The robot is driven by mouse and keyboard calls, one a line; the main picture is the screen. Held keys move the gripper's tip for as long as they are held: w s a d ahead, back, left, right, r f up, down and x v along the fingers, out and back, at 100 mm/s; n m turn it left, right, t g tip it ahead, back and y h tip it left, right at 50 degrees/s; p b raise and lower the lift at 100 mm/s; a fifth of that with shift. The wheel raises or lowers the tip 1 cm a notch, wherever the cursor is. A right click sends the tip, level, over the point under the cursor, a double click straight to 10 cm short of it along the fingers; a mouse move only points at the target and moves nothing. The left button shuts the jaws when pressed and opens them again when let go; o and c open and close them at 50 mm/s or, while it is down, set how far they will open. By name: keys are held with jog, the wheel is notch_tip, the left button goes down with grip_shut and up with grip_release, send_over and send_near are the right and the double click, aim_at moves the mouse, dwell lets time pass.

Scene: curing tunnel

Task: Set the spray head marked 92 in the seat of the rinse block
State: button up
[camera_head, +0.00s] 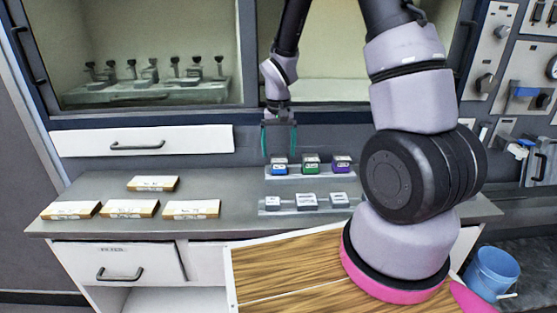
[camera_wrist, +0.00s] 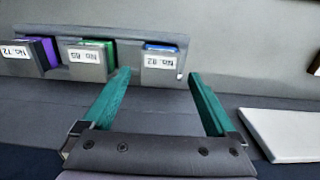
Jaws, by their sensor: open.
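I cannot tell which piece is the rinse block, and no empty seat shows clearly.
A front rack (camera_head: 290,212) holds three pale labelled blocks. Several labelled flat boxes (camera_head: 130,208) lie on the counter's left. Dark-topped fittings (camera_head: 150,70) stand inside the left cabinet. A wooden board (camera_head: 290,275) is in front; a blue bucket (camera_head: 494,270) stands at right. The counter between boxes and holders is clear.

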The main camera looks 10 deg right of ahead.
aim_at(279, 158)
jog(key=shift+f, duration=1.3)
grip_shut()
jog(key=shift+r, duration=3)
jog(key=shift+r, duration=0.1)
jog(key=shift+r, duration=1.4)
jog(key=shift+s, duration=0.1)
